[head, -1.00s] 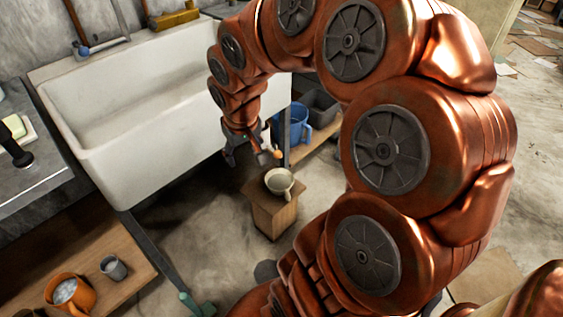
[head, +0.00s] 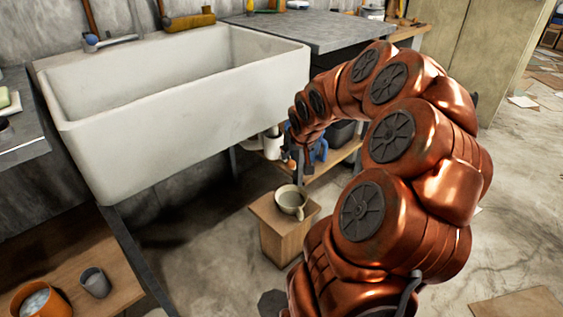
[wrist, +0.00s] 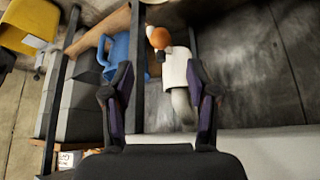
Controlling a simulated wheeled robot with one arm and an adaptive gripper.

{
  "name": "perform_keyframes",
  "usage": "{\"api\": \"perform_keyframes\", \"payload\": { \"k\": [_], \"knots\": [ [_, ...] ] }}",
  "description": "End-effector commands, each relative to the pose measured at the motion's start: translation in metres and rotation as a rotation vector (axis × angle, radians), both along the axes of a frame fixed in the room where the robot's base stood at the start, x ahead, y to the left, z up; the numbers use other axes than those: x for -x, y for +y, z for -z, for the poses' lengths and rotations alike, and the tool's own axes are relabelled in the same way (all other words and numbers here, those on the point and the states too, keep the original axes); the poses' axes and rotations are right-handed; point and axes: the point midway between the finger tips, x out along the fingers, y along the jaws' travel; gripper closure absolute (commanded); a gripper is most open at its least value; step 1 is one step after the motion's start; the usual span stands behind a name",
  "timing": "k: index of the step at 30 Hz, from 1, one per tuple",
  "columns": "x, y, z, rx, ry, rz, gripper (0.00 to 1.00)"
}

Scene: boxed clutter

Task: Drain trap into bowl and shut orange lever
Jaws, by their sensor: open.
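The trap (head: 271,146) is a white fitting under the sink's right end. In the wrist view the white trap (wrist: 176,70) lies ahead of and between my fingers, with the rounded orange lever (wrist: 160,38) at its far end. My gripper (wrist: 160,80) is open and I see nothing clamped in it. The cream bowl (head: 291,199) sits upright on a wooden block (head: 283,237), below the trap. I cannot tell whether it holds liquid.
The white sink (head: 190,130) stands above the trap. A blue jug (wrist: 119,55) and grey bins (wrist: 82,105) are on the shelf beside it. A dark sink leg (wrist: 137,70) runs close to my left finger.

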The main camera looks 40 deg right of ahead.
Motion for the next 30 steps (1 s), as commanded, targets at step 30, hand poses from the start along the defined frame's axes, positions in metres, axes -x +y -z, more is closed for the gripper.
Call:
{"api": "perform_keyframes", "payload": {
  "k": [30],
  "knots": [
    [-0.039, -0.025, 0.077, 0.000, 0.002, 0.001, 0.48]
  ]
}}
